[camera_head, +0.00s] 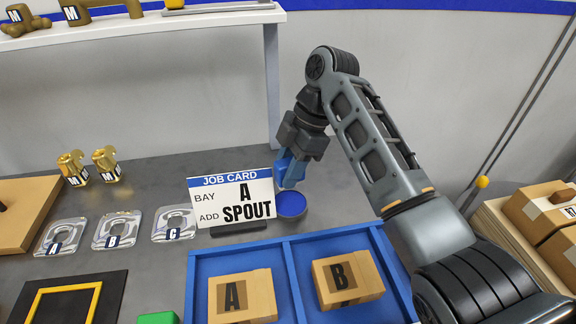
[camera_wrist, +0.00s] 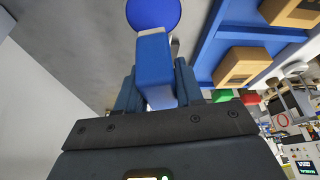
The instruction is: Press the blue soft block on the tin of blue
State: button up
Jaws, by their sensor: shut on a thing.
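My gripper (camera_head: 290,172) is shut on the blue soft block (camera_wrist: 154,62), which sits between its two dark blue fingers in the wrist view. In the head view the block is hard to tell from the fingers. The tin of blue (camera_head: 291,204) stands on the grey bench just below the fingertips, right of the job card. It is round, with a blue top, and also shows in the wrist view (camera_wrist: 153,12), just beyond the block's far end. I cannot tell whether the block touches the tin.
The job card (camera_head: 231,200) reads bay A, add spout. A blue tray (camera_head: 243,258) holds boxes A (camera_head: 243,296) and B (camera_head: 348,280). Clear plates A, B and C (camera_head: 174,223) and two brass parts (camera_head: 106,165) lie left. A green block (camera_head: 158,318) is at the front.

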jog(key=shift+f+b, duration=2.4)
jog(key=shift+f, duration=0.6)
jog(key=shift+f, duration=0.55)
jog(key=shift+r, duration=0.1)
jog(key=shift+r+p, duration=2.65)
jog(key=shift+r, duration=0.85)
